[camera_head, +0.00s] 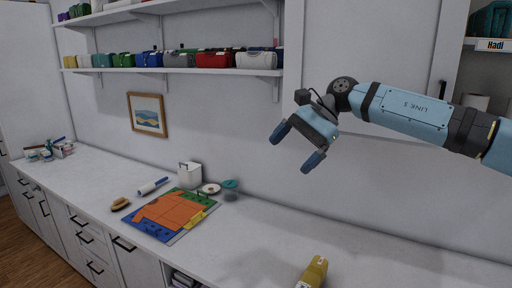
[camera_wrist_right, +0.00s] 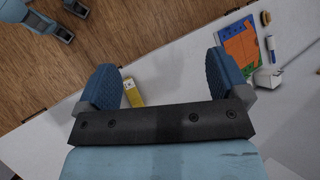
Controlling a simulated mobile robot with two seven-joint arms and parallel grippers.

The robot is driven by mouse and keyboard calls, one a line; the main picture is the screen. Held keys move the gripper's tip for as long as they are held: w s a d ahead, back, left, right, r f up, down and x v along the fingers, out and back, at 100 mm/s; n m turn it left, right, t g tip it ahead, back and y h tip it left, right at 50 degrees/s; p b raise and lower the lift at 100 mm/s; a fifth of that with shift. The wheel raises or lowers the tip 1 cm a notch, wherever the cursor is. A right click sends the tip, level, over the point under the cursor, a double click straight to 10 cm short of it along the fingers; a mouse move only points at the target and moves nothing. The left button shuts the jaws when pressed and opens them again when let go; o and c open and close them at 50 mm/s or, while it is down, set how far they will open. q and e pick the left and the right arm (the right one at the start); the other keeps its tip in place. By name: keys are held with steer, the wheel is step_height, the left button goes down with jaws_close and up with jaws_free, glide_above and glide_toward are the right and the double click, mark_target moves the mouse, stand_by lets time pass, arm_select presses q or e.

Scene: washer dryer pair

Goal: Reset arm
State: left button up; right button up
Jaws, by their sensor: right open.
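My right gripper (camera_head: 298,147) hangs in the air above the white counter, in front of the wall. Its two blue-tipped fingers are apart, with nothing between them in the head view. My left gripper is not in the head view.
The counter (camera_head: 255,228) holds an orange, green and blue board (camera_head: 172,214), a brush (camera_head: 120,204), a lint roller (camera_head: 153,186), a white box (camera_head: 190,174) and small dishes (camera_head: 211,188). Shelves (camera_head: 180,71) of coloured boxes are on the wall. A cabinet door (camera_head: 375,45) is close behind the right arm.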

steer(key=s+a+f+m+y, duration=0.5)
steer(key=a+f+m+y, duration=0.1)
steer(key=a+f+m, duration=0.1)
steer(key=s+a+f+m+y, duration=0.4)
steer(key=a+f+m+y, duration=0.2)
steer(key=a+f+m, duration=0.15)
steer(key=s+d+f+m+t+h, duration=0.2)
steer(key=d+f+m+t+h, duration=0.3)
steer(key=f+m, duration=0.5)
steer(key=s+d+f+m+t+h, duration=0.3)
steer(key=f+m+t, duration=0.35)
steer(key=m, duration=0.75)
steer(key=s+d+f+m+t+h, duration=0.25)
steer(key=d+f+m+t, duration=0.45)
steer(key=m, duration=0.5)
steer(key=s+d+f+m+g+h, duration=0.2)
steer(key=s+d+f+m, duration=0.3)
steer(key=s+f, duration=0.3)
steer(key=s+d+f+m+g+h, duration=0.3)
steer(key=s+d+f+m+h, duration=0.2)
steer(key=s+f, duration=0.4)
steer(key=shift+s+d+m, duration=0.55)
steer(key=shift+d+m, duration=0.2)
steer(key=shift+d, duration=0.1)
steer(key=shift+f+g, duration=0.1)
steer(key=shift+g, duration=0.15)
